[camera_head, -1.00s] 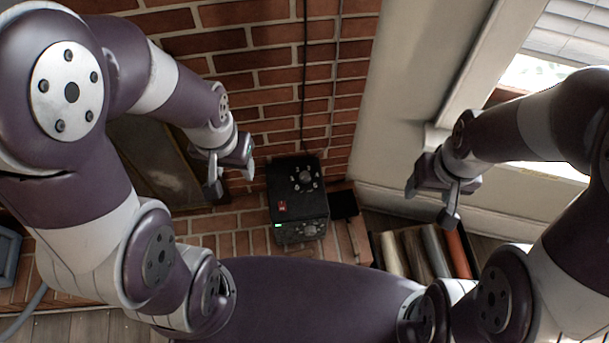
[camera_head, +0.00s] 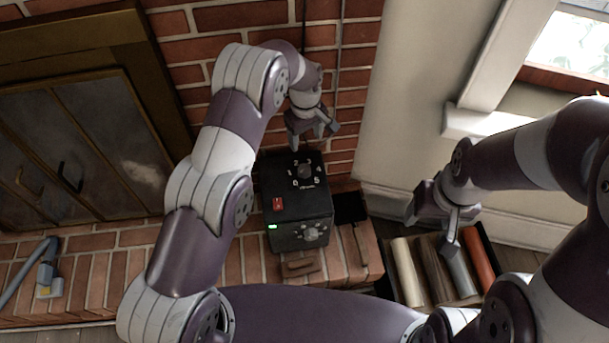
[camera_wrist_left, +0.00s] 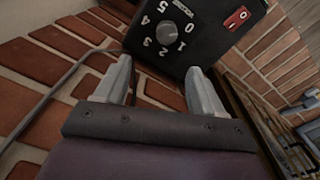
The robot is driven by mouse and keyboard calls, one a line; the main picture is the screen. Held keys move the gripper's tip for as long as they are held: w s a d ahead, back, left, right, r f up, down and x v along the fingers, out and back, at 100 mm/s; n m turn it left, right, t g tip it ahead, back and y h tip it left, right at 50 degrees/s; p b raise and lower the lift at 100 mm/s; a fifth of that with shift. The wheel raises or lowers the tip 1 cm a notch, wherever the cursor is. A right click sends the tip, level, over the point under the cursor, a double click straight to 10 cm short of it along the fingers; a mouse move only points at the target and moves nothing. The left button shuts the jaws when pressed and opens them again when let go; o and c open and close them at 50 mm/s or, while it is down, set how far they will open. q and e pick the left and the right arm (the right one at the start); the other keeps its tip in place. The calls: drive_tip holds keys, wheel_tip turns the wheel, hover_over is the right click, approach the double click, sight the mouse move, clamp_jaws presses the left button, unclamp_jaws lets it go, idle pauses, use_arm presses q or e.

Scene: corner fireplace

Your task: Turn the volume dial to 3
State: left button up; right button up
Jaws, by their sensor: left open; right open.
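A black box (camera_head: 310,208) stands on the brick hearth in the head view, with a red switch (camera_head: 278,204) and a lit green light. Its volume dial (camera_head: 303,173) is a grey knob ringed by white numbers. The dial (camera_wrist_left: 167,33) also shows in the left wrist view with numbers 0 to 5 around it; which number it points at I cannot tell. My left gripper (camera_head: 308,143) is open and empty at the box's far edge, close to the dial but apart from it. Its two fingers (camera_wrist_left: 158,68) point toward the dial. My right gripper (camera_head: 430,232) is open and empty, off to the right.
A brick wall (camera_head: 225,18) with hanging cables rises behind the box. The fireplace doors (camera_head: 80,150) are at left. A holder with several rolls or logs (camera_head: 435,268) stands at right. A grey-blue tool (camera_head: 40,272) lies at the hearth's left.

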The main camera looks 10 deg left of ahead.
sight(304, 168)
use_arm(q)
drive_tip(key=shift+n, duration=0.6)
drive_tip(key=f, duration=0.4)
drive_tip(key=f+b, duration=0.1)
drive_tip(key=f, duration=0.3)
drive_tip(key=s+f+b, duration=0.1)
drive_tip(key=f, duration=0.3)
drive_tip(key=shift+a+f, duration=0.1)
drive_tip(key=shift+f, duration=0.25)
drive_tip(key=c, duration=1.1)
